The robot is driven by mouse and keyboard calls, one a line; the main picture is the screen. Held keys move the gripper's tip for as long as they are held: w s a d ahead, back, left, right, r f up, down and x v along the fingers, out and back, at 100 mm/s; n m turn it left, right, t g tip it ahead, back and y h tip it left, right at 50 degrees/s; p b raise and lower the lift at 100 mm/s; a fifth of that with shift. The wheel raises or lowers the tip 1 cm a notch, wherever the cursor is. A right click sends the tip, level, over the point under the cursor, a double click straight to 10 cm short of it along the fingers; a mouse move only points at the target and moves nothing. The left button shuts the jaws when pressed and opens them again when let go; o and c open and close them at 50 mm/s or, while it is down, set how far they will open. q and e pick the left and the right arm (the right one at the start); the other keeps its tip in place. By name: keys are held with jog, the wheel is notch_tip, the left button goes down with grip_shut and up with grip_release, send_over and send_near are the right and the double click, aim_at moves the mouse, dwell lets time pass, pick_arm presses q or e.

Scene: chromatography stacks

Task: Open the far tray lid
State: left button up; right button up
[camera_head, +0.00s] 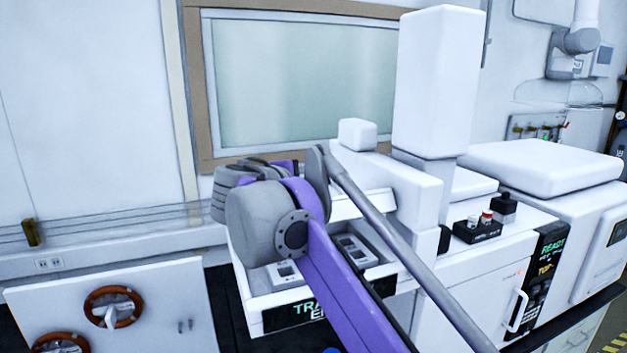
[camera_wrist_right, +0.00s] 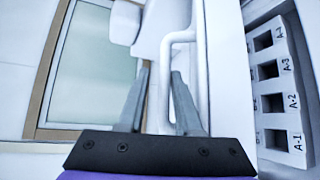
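In the head view, an open white tray (camera_head: 262,300) with lettering on its front sits at the left of the white instrument. My purple and grey right arm reaches over it, and its gripper is hidden there behind the wrist. In the right wrist view my right gripper (camera_wrist_right: 160,88) has its two grey fingers apart. A white bent bar handle (camera_wrist_right: 190,36) stands beyond the fingers, with one length of bar seen between them; contact is not visible. The handle is on a white panel, and I cannot tell whether this is the far lid. My left gripper is not in view.
A grey rack (camera_wrist_right: 287,115) with labelled slots lies right of the gripper in the wrist view. A tall white column (camera_head: 438,80) rises right of the arm. A white cabinet (camera_head: 165,305) with brown-ringed knobs stands at the left. A framed window (camera_head: 300,80) is behind.

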jog(key=v, duration=0.9)
jog(key=shift+s, duration=0.35)
jog(key=shift+a+r, duration=0.1)
jog(key=shift+a, duration=0.05)
